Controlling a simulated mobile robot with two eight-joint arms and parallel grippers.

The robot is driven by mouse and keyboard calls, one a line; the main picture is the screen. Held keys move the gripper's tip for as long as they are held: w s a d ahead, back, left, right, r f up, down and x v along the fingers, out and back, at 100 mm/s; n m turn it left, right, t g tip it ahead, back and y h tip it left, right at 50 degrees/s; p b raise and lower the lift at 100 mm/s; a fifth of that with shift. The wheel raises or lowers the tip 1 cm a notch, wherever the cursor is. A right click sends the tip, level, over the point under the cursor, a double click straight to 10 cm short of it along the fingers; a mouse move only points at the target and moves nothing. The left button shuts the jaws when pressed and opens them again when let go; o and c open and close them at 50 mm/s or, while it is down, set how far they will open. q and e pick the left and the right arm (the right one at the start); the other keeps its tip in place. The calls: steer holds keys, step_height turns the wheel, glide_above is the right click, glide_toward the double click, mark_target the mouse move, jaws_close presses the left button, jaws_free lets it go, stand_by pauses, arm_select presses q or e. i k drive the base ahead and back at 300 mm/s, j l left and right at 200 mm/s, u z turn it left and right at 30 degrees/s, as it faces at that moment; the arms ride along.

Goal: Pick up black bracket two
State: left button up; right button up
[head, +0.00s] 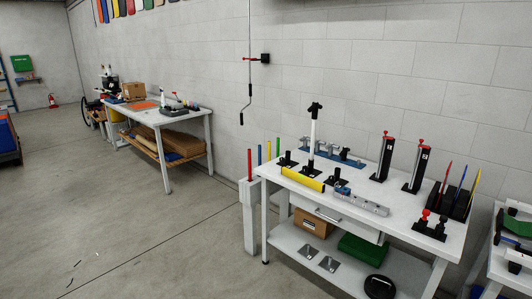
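Several black parts stand on the white workbench (350,215). Small black bracket-like pieces stand near its left end: one at the far left (287,161), one behind the yellow bar (315,173) and one right of the bar (336,181). Two taller upright black pieces with red tops and small pale labels stand toward the back, a left one (383,160) and a right one (417,171). The labels are too small to read, so I cannot tell which is black bracket two. Neither of my grippers is in view.
A yellow bar (303,179) and a grey metal block (361,202) lie along the bench front. A black holder with coloured tools (450,202) stands at its right. Another table (510,265) is at the right edge. The floor at left is largely clear.

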mark_target(314, 108)
steer(key=i+z, duration=0.2)
steer(key=i, duration=0.3)
steer(key=i+j+z, duration=0.15)
steer(key=i, duration=0.35)
steer(key=i+j+z, duration=0.2)
steer(key=i, duration=0.3)
steer(key=i+j+z, duration=0.3)
steer(key=i+z, duration=0.2)
steer(key=i+j+z, duration=0.3)
steer(key=j+z, duration=0.2)
